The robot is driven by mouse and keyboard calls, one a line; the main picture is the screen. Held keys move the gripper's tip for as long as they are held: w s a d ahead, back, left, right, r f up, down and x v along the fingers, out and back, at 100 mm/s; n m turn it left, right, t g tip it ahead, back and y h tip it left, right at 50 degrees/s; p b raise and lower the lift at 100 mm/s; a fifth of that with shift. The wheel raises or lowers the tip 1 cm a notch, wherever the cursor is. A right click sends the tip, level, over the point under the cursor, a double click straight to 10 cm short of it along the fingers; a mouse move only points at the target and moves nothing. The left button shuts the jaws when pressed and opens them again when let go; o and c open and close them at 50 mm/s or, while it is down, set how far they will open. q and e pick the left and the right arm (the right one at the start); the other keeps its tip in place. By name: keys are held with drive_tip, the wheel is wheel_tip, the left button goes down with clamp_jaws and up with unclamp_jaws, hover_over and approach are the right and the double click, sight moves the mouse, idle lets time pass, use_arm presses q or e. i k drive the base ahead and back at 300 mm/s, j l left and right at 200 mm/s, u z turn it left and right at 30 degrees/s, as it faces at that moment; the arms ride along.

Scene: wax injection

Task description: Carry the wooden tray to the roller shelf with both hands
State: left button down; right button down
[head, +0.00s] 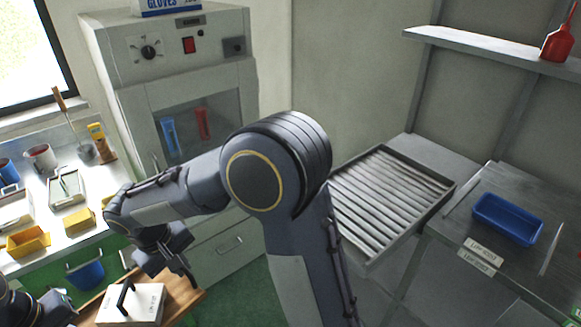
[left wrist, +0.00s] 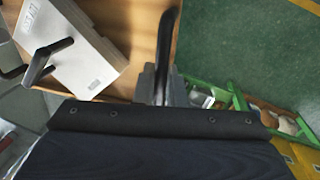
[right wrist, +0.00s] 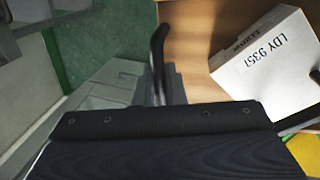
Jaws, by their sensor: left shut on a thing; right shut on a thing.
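The wooden tray (head: 188,292) is at the bottom left of the head view, over green floor. A white block (head: 135,303) with a black lever lies on it; it also shows in the right wrist view (right wrist: 265,55), marked LDY 9351. My right gripper (head: 183,270) is shut on the tray's black handle (right wrist: 157,55) at its right end. My left gripper (left wrist: 163,85) is shut on the other black handle (left wrist: 166,45); the head view only partly shows it at the lower left corner. The roller shelf (head: 385,205) stands to the right, partly hidden behind my right arm.
A grey cabinet (head: 205,115) with a dial stands behind my right arm. A bench (head: 70,235) with yellow trays and tools is at the left. A grey table (head: 480,230) with a blue tray (head: 508,220) adjoins the roller shelf. A wall shelf (head: 490,52) hangs above.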

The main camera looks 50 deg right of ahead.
sight(367, 198)
drive_tip(key=i+z, duration=0.2)
drive_tip(key=z, duration=0.25)
drive_tip(key=i+j+z, duration=0.1)
drive_tip(key=z, duration=0.4)
drive_tip(key=i+l+z, duration=0.15)
drive_tip(key=z, duration=0.3)
drive_tip(key=i+l+z, duration=0.15)
drive_tip(key=z, duration=0.35)
drive_tip(key=i+l, duration=0.5)
drive_tip(key=l, duration=0.25)
